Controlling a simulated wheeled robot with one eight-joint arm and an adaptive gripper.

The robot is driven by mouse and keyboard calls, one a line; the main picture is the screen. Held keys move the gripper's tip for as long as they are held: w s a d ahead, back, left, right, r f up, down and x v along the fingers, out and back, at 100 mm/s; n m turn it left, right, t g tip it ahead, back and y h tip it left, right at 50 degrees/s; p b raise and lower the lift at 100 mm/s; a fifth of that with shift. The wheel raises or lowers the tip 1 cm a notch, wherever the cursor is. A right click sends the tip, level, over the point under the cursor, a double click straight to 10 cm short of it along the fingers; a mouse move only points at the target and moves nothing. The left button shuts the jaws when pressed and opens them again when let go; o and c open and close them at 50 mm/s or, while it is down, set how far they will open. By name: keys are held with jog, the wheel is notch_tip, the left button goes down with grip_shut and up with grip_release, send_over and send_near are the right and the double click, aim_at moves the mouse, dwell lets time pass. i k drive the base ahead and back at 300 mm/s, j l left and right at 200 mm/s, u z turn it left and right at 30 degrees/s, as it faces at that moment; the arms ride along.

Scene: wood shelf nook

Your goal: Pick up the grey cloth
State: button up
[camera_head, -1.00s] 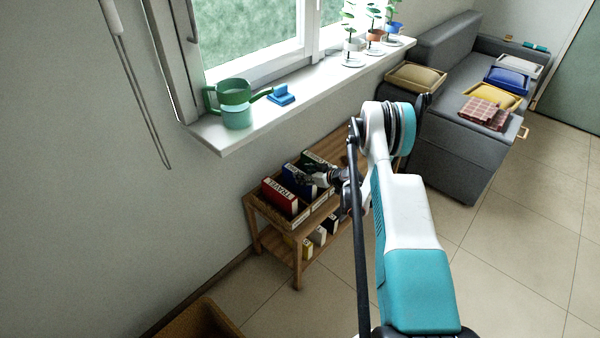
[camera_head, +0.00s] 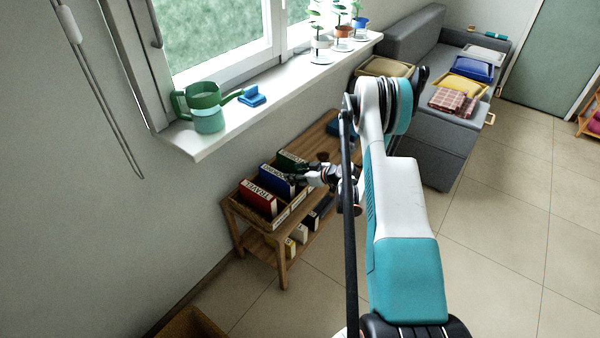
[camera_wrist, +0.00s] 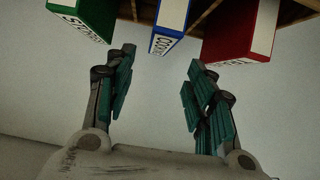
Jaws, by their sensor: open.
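I cannot make out a grey cloth for certain in either view. A pale tray (camera_head: 484,53) at the far end of the grey sofa holds something greyish, too small to tell. A red checked cloth (camera_head: 452,101) lies on the sofa's near end. My gripper (camera_head: 303,173) is by the books on the wooden shelf bench. In the wrist view my gripper (camera_wrist: 160,72) is open, with its teal fingers apart and nothing between them. The spines of a green book (camera_wrist: 84,22), a blue book (camera_wrist: 168,28) and a red book (camera_wrist: 238,35) are beyond the fingertips.
The wooden bench (camera_head: 238,212) stands below the windowsill (camera_head: 190,143), which bears a green watering can (camera_head: 206,97), a blue object (camera_head: 252,96) and plants. The grey sofa (camera_head: 424,150) holds several trays. Tiled floor (camera_head: 500,200) is clear on the right.

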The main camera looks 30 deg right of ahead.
aim_at(349, 145)
jog(key=z, duration=1.3)
